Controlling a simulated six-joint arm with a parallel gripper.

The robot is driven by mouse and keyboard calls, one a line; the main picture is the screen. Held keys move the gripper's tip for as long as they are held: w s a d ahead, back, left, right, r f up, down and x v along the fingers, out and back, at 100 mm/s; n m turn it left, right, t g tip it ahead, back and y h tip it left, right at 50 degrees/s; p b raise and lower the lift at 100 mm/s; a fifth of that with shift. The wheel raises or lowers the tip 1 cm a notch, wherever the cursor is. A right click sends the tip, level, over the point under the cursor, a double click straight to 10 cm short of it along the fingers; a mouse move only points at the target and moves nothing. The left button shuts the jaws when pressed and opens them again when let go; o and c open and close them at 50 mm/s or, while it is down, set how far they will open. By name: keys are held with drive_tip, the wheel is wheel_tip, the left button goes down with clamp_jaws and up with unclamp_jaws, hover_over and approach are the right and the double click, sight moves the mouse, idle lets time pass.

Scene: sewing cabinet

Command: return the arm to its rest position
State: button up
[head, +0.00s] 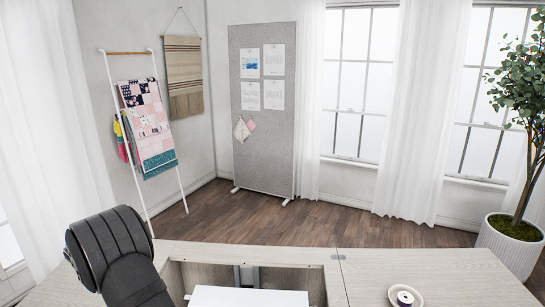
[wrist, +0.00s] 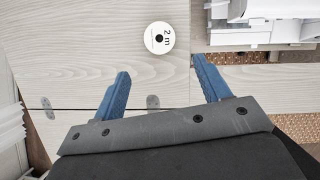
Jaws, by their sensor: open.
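My gripper (wrist: 159,88) shows in the wrist view with its two blue fingers spread wide and nothing between them. It is over the pale wood cabinet top (wrist: 80,55). A round white spool marked "2 m" (wrist: 159,29) lies on the wood beyond the fingertips, apart from them. In the head view, a dark ribbed part of my arm (head: 112,245) stands at the lower left, and the gripper is out of that picture.
In the head view the cabinet top (head: 440,275) carries a small spool on a white disc (head: 405,299) at the front right. A white surface (head: 248,297) sits in the cabinet's middle opening. A potted plant (head: 512,243) stands at the right. Behind the cabinet, the floor (head: 290,222) is clear.

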drive_tip(key=x, duration=1)
drive_tip(key=shift+f, duration=0.15)
drive_tip(key=shift+w+a, duration=0.1)
wheel_tip(320, 180, up, 4)
drive_tip(key=shift+r, duration=0.1)
drive_tip(key=w+d+r, duration=0.3)
drive_tip(key=d+r, duration=0.4)
drive_tip(key=d, duration=0.4)
drive_tip(key=w+d+m+h, duration=0.1)
drive_tip(key=w+d, duration=0.4)
drive_tip(key=d, duration=0.3)
drive_tip(key=w+d+m, duration=0.2)
drive_tip(key=w+d, duration=0.2)
drive_tip(key=d, duration=0.3)
drive_tip(key=w+d+m+h, duration=0.1)
drive_tip(key=w+d, duration=0.4)
drive_tip(key=d, duration=0.3)
drive_tip(key=w+d+m+g+h, duration=0.1)
drive_tip(key=d+m, duration=0.6)
drive_tip(key=d, duration=3.6)
drive_tip(key=shift+w+f+h, duration=0.3)
drive_tip(key=shift+w+h, duration=0.25)
drive_tip(key=shift+h, duration=0.05)
